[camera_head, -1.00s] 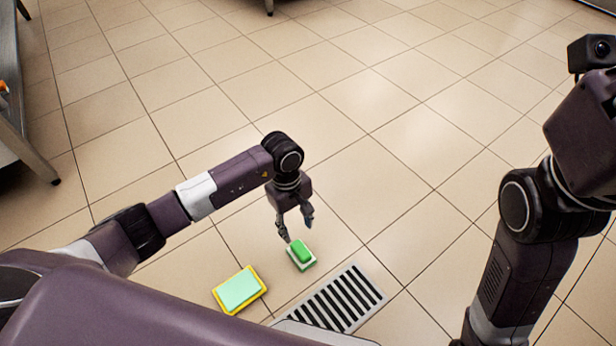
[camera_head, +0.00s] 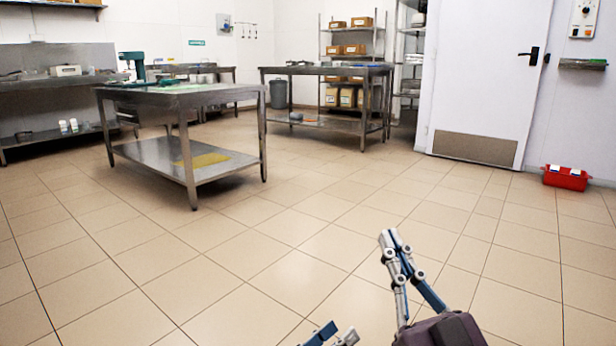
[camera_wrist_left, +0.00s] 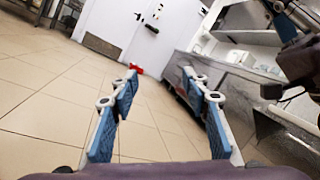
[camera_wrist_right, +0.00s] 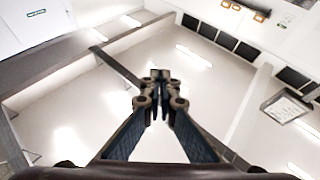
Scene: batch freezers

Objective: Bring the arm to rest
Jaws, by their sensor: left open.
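My left gripper (camera_head: 340,332) shows only its fingertips at the bottom edge of the head view. In the left wrist view (camera_wrist_left: 160,76) its two blue-padded fingers stand wide apart with nothing between them. My right gripper (camera_head: 391,241) is to the right of it in the head view, pointing up. Its fingertips are close together there, and in the right wrist view (camera_wrist_right: 160,76) they meet with nothing held. That view faces up to a white ceiling. The rest of my left arm is out of the head view.
A steel table (camera_head: 186,97) with a lower shelf stands at left. Another steel table (camera_head: 326,70) stands further back. A white door (camera_head: 490,75) and a red box (camera_head: 566,178) on the floor are at right. The tiled floor in front is clear.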

